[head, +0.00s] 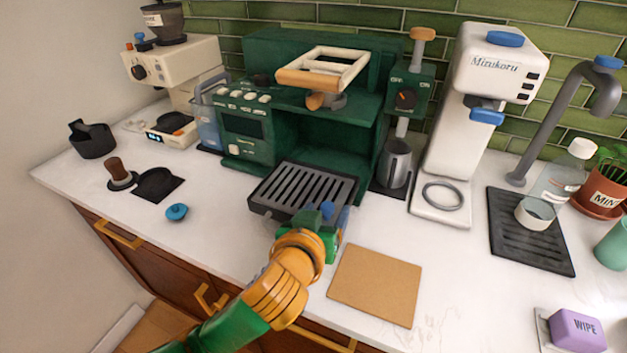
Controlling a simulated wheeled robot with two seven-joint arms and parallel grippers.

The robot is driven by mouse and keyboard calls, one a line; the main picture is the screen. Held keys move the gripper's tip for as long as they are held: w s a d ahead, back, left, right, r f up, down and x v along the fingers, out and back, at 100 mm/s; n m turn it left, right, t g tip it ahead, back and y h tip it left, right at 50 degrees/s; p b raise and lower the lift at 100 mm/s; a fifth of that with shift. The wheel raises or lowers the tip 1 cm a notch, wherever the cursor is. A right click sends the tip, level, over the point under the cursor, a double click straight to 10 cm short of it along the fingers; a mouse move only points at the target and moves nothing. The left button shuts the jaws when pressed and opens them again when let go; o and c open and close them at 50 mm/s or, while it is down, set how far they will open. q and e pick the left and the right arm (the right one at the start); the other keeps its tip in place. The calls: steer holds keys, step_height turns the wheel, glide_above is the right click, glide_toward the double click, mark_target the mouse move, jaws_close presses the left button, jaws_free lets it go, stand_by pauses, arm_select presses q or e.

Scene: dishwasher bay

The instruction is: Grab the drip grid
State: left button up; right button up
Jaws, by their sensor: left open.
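The drip grid (298,186) is a dark slatted plate in a black tray at the front foot of the green espresso machine (247,128). My left gripper (334,213), green with blue fingertips, is open at the grid's front right corner. Its fingers overlap that corner in the head view and partly hide it. I cannot tell whether they touch the grid. My right gripper is not in view.
A tan board (375,283) lies right of my left gripper. A steel pitcher (396,164) stands right of the machine. A blue knob-like piece (176,212) lies left on the white counter.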

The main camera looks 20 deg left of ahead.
mark_target(325, 211)
arm_select(q)
steer(key=shift+w+a+f, duration=0.25)
steer(key=shift+w+f, duration=0.05)
steer(key=shift+f, duration=0.3)
steer(key=x, duration=0.3)
steer(key=shift+w+f, duration=0.1)
steer(key=shift+f, duration=0.05)
steer(key=shift+w, duration=0.1)
steer(key=shift+s, duration=0.3)
steer(key=c, duration=0.9)
jaws_close()
steer(key=shift+w, duration=0.1)
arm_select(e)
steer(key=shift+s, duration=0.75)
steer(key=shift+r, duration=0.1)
